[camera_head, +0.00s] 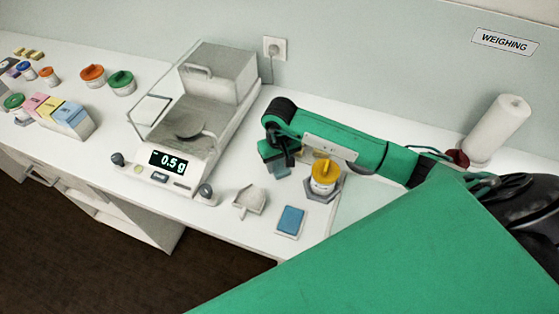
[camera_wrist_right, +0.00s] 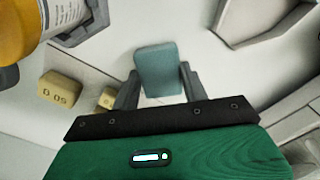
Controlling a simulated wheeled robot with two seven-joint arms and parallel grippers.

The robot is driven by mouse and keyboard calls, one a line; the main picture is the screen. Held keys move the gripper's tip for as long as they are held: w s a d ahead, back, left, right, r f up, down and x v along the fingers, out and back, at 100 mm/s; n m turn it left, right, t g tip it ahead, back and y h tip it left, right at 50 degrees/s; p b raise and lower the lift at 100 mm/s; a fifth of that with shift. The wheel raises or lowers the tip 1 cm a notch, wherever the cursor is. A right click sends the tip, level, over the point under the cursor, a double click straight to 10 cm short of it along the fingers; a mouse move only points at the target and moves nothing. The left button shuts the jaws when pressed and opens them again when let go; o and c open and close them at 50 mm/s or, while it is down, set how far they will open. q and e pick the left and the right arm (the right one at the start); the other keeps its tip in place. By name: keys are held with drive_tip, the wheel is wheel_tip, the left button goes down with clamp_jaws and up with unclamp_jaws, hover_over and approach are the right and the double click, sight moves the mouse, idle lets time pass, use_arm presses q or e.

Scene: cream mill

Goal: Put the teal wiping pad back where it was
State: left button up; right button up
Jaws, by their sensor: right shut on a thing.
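My right gripper (camera_head: 279,164) is shut on the teal wiping pad (camera_wrist_right: 158,66). In the right wrist view the pad stands out between the two fingers (camera_wrist_right: 158,84), one at each side edge. In the head view only a small part of the pad (camera_head: 281,170) shows under the gripper, left of the yellow-lidded jar. I cannot tell whether the pad touches the counter. My left gripper is not in view.
The yellow-lidded jar (camera_head: 325,174) stands close right of the gripper in a grey holder. Yellow weight blocks (camera_wrist_right: 60,89) lie nearby. The balance (camera_head: 175,160) stands left; a paper roll (camera_head: 497,130) stands right.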

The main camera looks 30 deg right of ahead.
sight(280, 165)
drive_tip(key=shift+f, duration=0.25)
drive_tip(key=shift+f+b, duration=0.2)
drive_tip(key=shift+b, duration=0.15)
drive_tip(key=o, duration=0.9)
drive_tip(key=shift+r, duration=0.1)
drive_tip(key=shift+r, duration=0.3)
drive_tip(key=shift+r+b, duration=2.05)
drive_tip(key=shift+r, duration=3.8)
